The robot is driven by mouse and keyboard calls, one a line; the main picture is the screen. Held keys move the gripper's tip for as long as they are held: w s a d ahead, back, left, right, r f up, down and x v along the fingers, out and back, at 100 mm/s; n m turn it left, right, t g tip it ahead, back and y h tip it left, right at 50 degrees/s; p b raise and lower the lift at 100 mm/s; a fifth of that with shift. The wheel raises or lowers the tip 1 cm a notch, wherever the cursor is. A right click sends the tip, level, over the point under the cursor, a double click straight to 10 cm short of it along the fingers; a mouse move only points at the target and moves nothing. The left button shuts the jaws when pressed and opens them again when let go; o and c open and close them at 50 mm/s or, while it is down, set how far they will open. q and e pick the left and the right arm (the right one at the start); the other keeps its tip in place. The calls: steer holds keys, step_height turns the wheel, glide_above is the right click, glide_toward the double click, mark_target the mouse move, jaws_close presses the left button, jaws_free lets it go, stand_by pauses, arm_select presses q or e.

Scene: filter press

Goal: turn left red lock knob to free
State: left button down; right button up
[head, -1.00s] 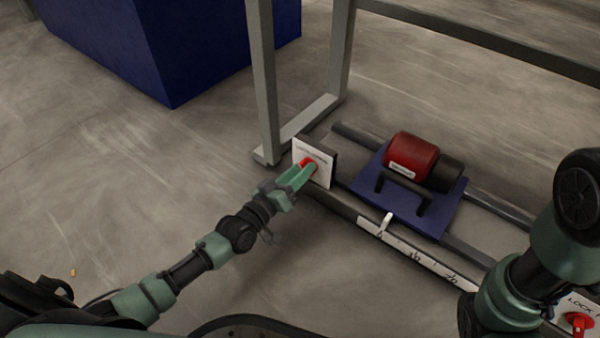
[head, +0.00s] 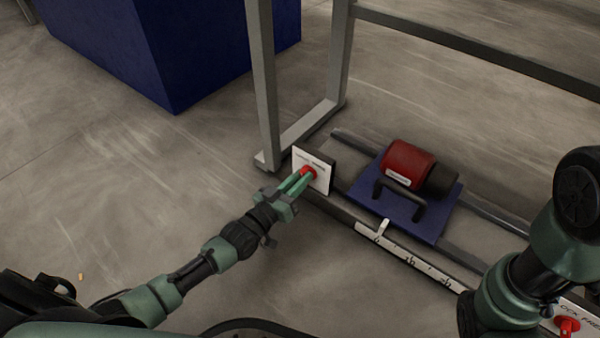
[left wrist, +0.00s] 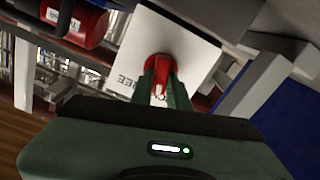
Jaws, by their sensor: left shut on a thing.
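The left red lock knob (head: 309,172) sits on a white plate (head: 325,178) at the left end of the rail. My left gripper (head: 303,178) is shut on the knob, its two green fingers on either side of it. In the left wrist view the red knob (left wrist: 158,68) shows between the fingertips (left wrist: 160,84), in front of the white plate (left wrist: 185,45). Part of the plate's lettering is hidden by the fingers. A second red knob (head: 567,325) is at the lower right edge on another labelled plate. My right arm is at the right; its gripper is not visible.
A blue carriage (head: 437,222) with a red and black motor (head: 408,163) and a black handle (head: 400,207) sits on the rails, beside a white scale (head: 400,252). A grey frame post (head: 265,90) stands just behind the plate.

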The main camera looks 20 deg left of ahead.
arm_select(q)
steer(key=shift+s+d+f+m+p, duration=0.15)
steer(key=shift+m+p, duration=1.3)
steer(key=shift+m, duration=1.1)
steer(key=shift+d+r+m+p, duration=0.15)
steer(key=shift+m+p, duration=1.3)
steer(key=shift+m, duration=1.1)
steer(key=shift+f, duration=0.15)
steer(key=c, duration=1.4)
jaws_free()
steer(key=shift+o, duration=0.2)
